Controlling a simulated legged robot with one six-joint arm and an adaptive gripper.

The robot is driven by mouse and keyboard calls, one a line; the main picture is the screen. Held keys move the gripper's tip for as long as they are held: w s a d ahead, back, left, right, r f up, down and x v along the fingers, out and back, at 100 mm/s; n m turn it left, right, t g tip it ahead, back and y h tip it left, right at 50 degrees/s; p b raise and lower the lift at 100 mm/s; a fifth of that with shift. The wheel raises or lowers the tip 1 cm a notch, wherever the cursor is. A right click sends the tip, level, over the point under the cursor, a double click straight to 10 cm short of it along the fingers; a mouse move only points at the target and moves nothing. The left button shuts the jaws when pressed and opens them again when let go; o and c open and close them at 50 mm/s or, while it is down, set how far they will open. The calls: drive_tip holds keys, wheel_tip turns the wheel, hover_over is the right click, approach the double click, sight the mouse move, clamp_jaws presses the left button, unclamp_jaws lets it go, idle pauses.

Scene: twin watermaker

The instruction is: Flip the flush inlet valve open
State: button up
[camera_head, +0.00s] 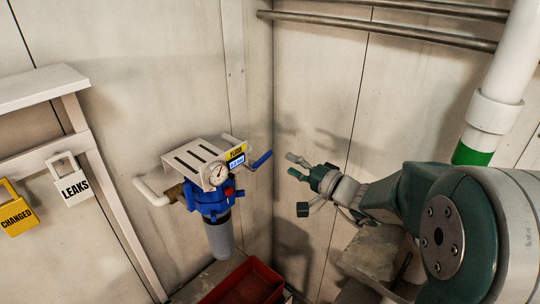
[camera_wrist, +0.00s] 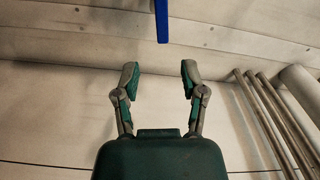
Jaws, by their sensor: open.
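The flush inlet valve's blue lever handle (camera_head: 261,160) sticks out to the right of the blue filter housing (camera_head: 208,194), near the yellow and blue labels (camera_head: 236,156). The lever slants up to the right. My gripper (camera_head: 294,166) is open and empty, a little to the right of the lever and apart from it. In the wrist view my gripper's two fingers (camera_wrist: 160,80) stand wide apart. The blue lever (camera_wrist: 161,20) hangs down from the top edge there, beyond the fingertips and roughly centred between them. The valve body is mostly hidden behind the labels.
A red bin (camera_head: 245,284) lies below. Yellow and white padlock tags (camera_head: 72,185) hang at left. Pipes (camera_head: 400,32) run along the upper right wall. The wall corner is close behind the lever.

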sight(268, 158)
drive_tip(key=w+a, duration=0.1)
drive_tip(key=a, duration=0.1)
drive_tip(key=w+a, duration=0.1)
drive_tip(key=a, duration=0.2)
drive_tip(key=w+a, duration=0.2)
drive_tip(key=shift+w+a, duration=0.1)
drive_tip(key=shift+a, duration=0.1)
drive_tip(key=shift+w+d, duration=0.15)
drive_tip(key=shift+d, duration=0.8)
drive_tip(key=c, duration=0.7)
clamp_jaws()
drive_tip(key=shift+a, duration=0.4)
drive_tip(key=shift+f, duration=0.1)
